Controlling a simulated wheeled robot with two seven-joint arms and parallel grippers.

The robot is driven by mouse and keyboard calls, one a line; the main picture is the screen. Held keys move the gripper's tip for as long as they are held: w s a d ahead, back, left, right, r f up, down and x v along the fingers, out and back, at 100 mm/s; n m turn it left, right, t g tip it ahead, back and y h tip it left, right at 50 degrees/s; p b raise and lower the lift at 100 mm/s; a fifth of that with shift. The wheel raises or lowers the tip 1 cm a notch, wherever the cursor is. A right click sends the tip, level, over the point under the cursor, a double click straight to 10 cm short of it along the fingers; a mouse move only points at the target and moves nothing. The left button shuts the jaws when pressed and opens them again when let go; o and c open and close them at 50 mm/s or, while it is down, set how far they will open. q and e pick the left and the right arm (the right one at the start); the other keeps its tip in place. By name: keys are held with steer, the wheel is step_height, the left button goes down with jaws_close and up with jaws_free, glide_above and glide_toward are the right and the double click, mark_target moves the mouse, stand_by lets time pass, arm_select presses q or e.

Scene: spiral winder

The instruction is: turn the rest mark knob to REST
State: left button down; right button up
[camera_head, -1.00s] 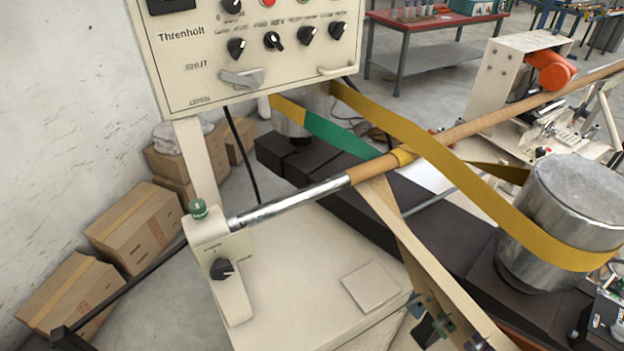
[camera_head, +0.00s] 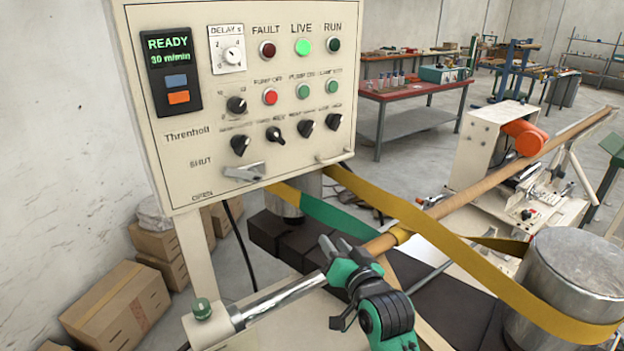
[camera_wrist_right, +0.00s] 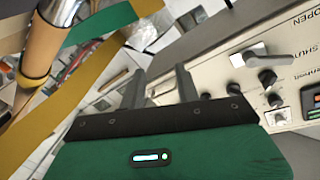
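The control panel (camera_head: 215,185) carries a row of black knobs below its buttons: one at left (camera_head: 240,144), one beside it (camera_head: 274,134), then one further right (camera_head: 306,124) and one at the right end (camera_head: 334,120). Their small labels are too blurred for me to tell which is the rest mark knob. My right gripper (camera_head: 337,246) is below the panel, in front of the metal and brown bar, apart from the knobs. In the right wrist view its two fingers (camera_wrist_right: 160,84) stand apart and empty, with panel knobs (camera_wrist_right: 268,79) to the right. My left gripper is not in view.
A silver lever (camera_head: 244,172) and a pale handle (camera_head: 335,157) stick out from the panel's lower part. A yellow belt (camera_head: 440,232) runs to a metal drum (camera_head: 572,268) at right. Cardboard boxes (camera_head: 118,308) stand at lower left.

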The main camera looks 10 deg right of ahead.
step_height(320, 180, up, 15)
steer(key=m+t, duration=0.2)
steer(key=t, duration=0.2)
steer(key=p, duration=0.6)
glide_toward(311, 132)
steer(key=x, duration=0.7)
steer(key=shift+p+x, duration=0.3)
steer(key=shift+x, duration=0.45)
jaws_close()
